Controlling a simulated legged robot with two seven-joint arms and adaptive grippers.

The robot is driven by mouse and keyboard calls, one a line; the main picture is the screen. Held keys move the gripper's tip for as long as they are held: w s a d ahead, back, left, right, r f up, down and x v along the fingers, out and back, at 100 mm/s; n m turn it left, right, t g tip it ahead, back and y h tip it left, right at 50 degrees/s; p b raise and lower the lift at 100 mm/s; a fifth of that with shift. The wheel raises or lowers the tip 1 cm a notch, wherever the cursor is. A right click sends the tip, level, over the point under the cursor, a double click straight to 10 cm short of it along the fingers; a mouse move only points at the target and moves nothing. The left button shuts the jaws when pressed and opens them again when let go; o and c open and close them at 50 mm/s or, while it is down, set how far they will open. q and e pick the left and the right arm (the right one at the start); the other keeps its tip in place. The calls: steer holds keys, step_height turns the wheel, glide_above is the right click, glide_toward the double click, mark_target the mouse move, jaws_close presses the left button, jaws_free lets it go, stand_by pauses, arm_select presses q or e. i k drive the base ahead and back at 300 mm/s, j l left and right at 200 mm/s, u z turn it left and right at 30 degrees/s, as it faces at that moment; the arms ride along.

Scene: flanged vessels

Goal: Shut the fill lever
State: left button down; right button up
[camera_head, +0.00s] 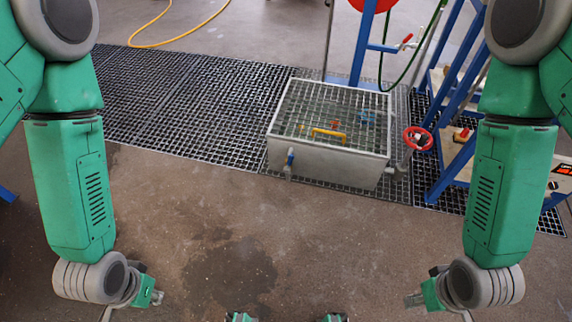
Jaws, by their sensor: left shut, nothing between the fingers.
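A grey metal tank (330,170) with a grated top stands on the floor grating, right of centre. A blue-handled lever (290,157) is on a valve at its front left. A small red lever (406,39) sits on the blue post behind the tank. I cannot tell which of these is the fill lever. My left gripper (155,297) hangs at the lower left, shut and empty, well apart from the tank. My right gripper (412,300) hangs at the lower right, also apart from the tank; its fingers are too small to read.
A red handwheel (417,139) is on a pipe at the tank's right. A yellow bar (328,134) shows at the tank's grated top. A blue frame (455,90) stands at the right. Dark floor grating (190,95) lies to the left, and brown floor in front is clear.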

mark_target(287, 169)
steer(key=u, duration=0.8)
steer(key=i+l+u, duration=0.2)
steer(key=l+u, duration=0.15)
steer(key=l, duration=0.25)
steer(key=i+l+u, duration=0.15)
steer(key=l+u, duration=0.2)
steer(key=l, duration=0.25)
steer(key=l+u, duration=0.35)
steer(key=l, duration=1.05)
steer(key=i+u, duration=0.05)
